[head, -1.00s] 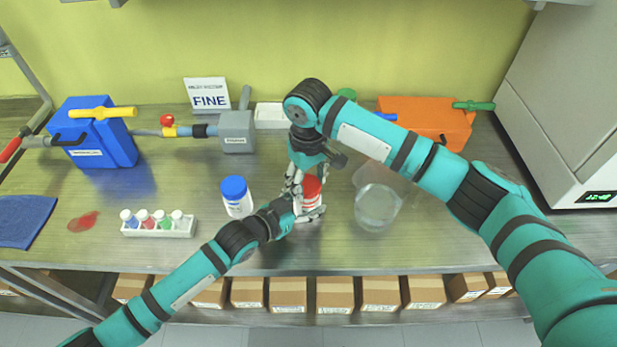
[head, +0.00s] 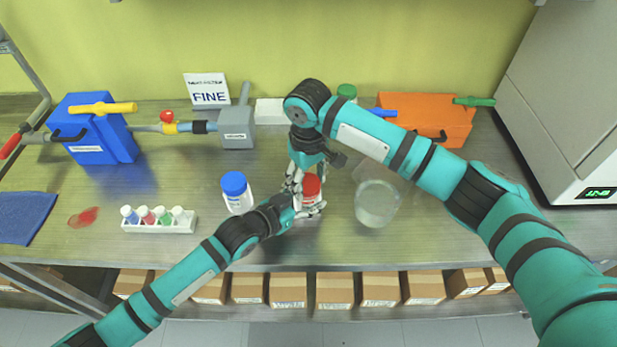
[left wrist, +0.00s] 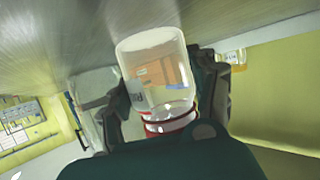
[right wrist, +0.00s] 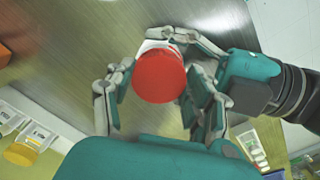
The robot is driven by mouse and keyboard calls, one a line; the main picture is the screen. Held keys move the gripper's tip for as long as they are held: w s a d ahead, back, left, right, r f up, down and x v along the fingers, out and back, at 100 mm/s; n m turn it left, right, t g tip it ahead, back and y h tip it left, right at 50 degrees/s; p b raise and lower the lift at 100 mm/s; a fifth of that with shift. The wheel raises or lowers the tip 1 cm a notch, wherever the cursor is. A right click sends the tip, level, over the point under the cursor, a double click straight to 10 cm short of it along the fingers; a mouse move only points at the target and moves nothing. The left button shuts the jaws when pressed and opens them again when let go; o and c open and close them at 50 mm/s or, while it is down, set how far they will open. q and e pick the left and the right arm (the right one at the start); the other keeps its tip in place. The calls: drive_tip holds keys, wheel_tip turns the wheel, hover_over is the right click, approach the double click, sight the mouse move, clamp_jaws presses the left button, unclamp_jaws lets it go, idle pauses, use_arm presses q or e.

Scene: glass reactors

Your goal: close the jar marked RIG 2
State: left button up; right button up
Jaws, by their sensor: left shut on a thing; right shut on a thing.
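A jar with a red lid (head: 311,185) stands on the bench in the middle of the head view. Its clear body (left wrist: 158,75) shows in the left wrist view, with a red band at its neck. My left gripper (head: 303,207) is shut on the jar body, one finger on each side. My right gripper (head: 303,183) comes from above and is shut on the red lid, which also shows in the right wrist view (right wrist: 160,76). The lid sits at the jar's mouth; how tightly cannot be told. I cannot read a RIG 2 mark.
A white bottle with a blue cap (head: 234,185) stands close left of the jar. A clear beaker (head: 377,203) stands to the right. A vial rack (head: 158,225), a blue box (head: 95,135), an orange box (head: 430,120) and a FINE sign (head: 208,95) are around.

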drive_tip(key=m, duration=0.6)
drive_tip(key=shift+s+a+f, duration=0.1)
drive_tip(key=shift+a, duration=0.15)
drive_tip(key=m, duration=0.3)
drive_tip(key=shift+a+m, duration=0.1)
drive_tip(key=shift+m, duration=0.2)
drive_tip(key=m, duration=0.6)
drive_tip(key=shift+a, duration=0.1)
drive_tip(key=m, duration=0.6)
drive_tip(key=shift+a+m, duration=0.15)
drive_tip(key=shift+m, duration=0.15)
drive_tip(key=m, duration=0.5)
drive_tip(key=shift+w, duration=0.25)
drive_tip(key=shift+w+d+m, duration=0.1)
drive_tip(key=shift+d+m, duration=0.1)
drive_tip(key=shift+m, duration=0.8)
